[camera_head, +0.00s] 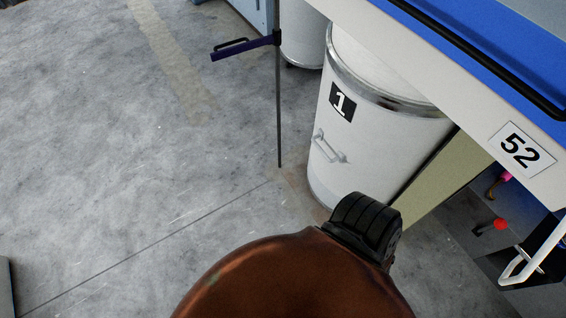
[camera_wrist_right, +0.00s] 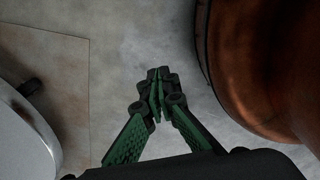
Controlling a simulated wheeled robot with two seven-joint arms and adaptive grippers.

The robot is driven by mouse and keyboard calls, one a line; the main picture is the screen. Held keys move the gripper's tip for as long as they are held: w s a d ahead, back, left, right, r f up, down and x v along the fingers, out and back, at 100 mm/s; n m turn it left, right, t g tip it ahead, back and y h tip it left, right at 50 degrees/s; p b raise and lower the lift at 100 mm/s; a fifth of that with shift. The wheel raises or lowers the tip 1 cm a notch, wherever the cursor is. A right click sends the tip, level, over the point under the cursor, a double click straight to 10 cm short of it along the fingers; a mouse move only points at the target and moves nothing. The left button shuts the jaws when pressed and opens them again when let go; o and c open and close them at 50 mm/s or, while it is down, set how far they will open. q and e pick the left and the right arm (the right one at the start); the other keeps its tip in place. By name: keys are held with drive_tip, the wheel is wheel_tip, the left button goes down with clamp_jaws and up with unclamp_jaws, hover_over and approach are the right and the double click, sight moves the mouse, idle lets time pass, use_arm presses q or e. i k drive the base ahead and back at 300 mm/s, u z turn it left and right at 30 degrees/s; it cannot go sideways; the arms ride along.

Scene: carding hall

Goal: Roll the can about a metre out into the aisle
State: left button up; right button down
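The can (camera_head: 375,140) is a tall white cylinder with a metal rim, a black label reading 1 and a small side handle. It stands upright in the head view, partly under the overhanging edge of machine 52. A black ribbed part, apparently of my arm, covers some of its lower front; I cannot tell whether they touch. In the right wrist view, my right gripper (camera_wrist_right: 157,90) has its green fingers brought together at the tips, with nothing visible between them. A white curved shape (camera_wrist_right: 25,135) at the left there may be the can. My left gripper is not visible.
A thin dark post (camera_head: 279,110) with a purple lever (camera_head: 238,48) stands left of the can. Another white can (camera_head: 301,38) is behind. The machine edge (camera_head: 518,150) marked 52 overhangs at right, above a red knob (camera_head: 500,223). The grey floor at left is clear.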

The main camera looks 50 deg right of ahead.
sight(374, 132)
drive_tip(key=u, duration=0.35)
drive_tip(key=k, duration=1.15)
drive_tip(key=z, duration=2.2)
